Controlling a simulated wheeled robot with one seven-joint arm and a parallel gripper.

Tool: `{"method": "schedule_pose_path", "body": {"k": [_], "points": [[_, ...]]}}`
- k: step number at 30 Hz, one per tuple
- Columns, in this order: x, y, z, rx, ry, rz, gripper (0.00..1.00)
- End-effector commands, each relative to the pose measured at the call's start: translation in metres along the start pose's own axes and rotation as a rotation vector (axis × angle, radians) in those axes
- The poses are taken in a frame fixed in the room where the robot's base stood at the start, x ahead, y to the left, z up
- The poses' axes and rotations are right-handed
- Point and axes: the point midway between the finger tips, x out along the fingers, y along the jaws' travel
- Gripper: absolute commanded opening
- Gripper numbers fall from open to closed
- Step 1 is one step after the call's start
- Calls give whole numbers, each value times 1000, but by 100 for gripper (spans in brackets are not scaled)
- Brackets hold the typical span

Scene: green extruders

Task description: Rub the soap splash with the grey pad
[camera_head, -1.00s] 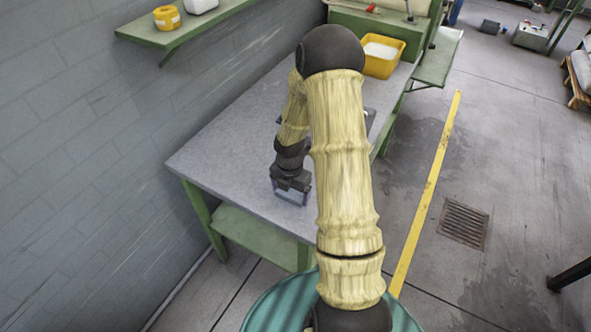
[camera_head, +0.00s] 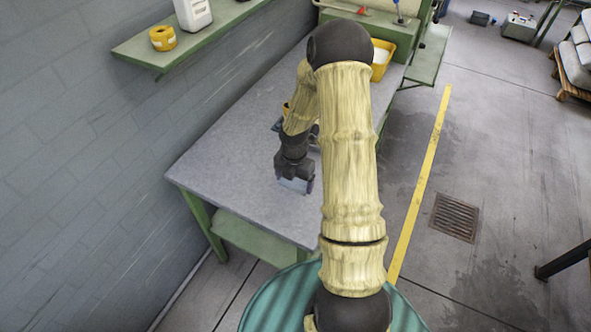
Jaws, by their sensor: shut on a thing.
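My gripper (camera_head: 295,184) points down over the grey worktop (camera_head: 225,150), near its front part. It is shut on a greyish-blue block, which looks like the grey pad (camera_head: 294,185). The pad is at or just above the worktop; I cannot tell whether it touches. I cannot make out a soap splash; my arm and gripper cover part of the worktop.
A yellow tub (camera_head: 380,62) with white contents stands at the far end, partly behind my arm. A wall shelf (camera_head: 190,45) on the left holds a yellow roll (camera_head: 163,38) and a white bottle (camera_head: 194,14). The worktop's left part is clear.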

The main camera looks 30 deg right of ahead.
Motion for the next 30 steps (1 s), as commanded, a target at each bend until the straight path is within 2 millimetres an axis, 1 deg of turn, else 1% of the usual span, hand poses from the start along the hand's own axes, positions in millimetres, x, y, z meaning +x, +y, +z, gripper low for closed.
{"method": "schedule_pose_path", "body": {"k": [1, 3, 8, 26, 30], "points": [[-10, 1, -1, -2, 0, 0, 64], [-16, 1, -1, -4, 0, 0, 64], [-24, 2, -2, -7, 0, 0, 64], [-24, 3, -2, -7, 0, 0, 64], [-24, 4, -4, 26, 0, 0, 64]]}}
